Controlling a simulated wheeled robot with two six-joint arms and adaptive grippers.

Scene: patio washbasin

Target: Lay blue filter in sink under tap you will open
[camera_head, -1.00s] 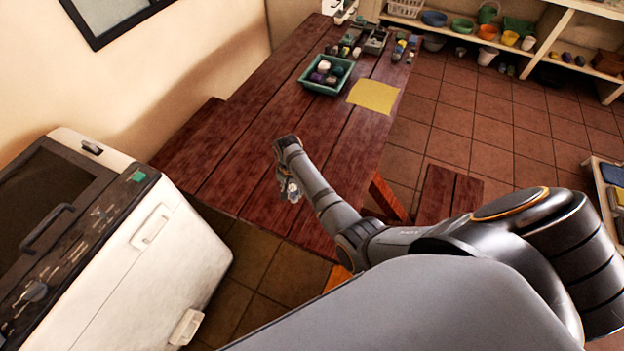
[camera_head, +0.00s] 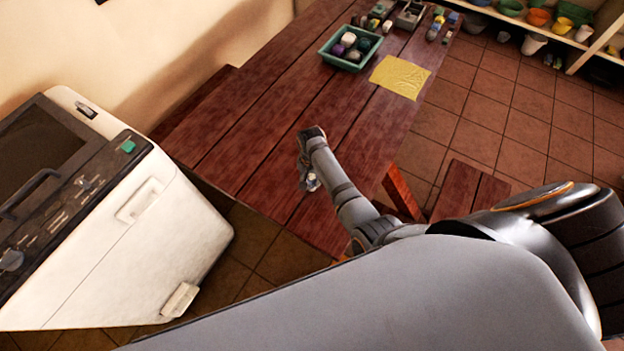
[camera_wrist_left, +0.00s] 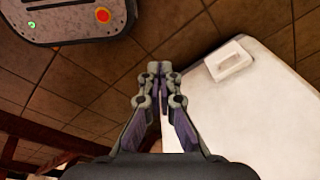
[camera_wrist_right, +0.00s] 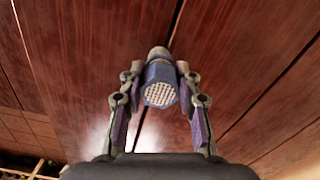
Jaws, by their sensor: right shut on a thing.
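My right gripper (camera_head: 309,178) hangs over the near part of the wooden table in the head view. In the right wrist view the right gripper (camera_wrist_right: 160,76) is shut on the blue filter (camera_wrist_right: 160,84), a short blue body with a pale grid face turned to the camera. The filter is held clear above the planks, its far end partly hidden. My left gripper (camera_wrist_left: 160,70) shows only in its own wrist view, its fingertips together with nothing between them, above the tiled floor beside a white cabinet. No sink or tap shows in any view.
The red-brown table (camera_head: 260,130) is largely bare. A green tray of balls (camera_head: 350,48) and a yellow cloth (camera_head: 400,76) lie at its far end. A white machine (camera_head: 150,220) stands at left. Shelves with pots (camera_head: 540,20) stand at back right.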

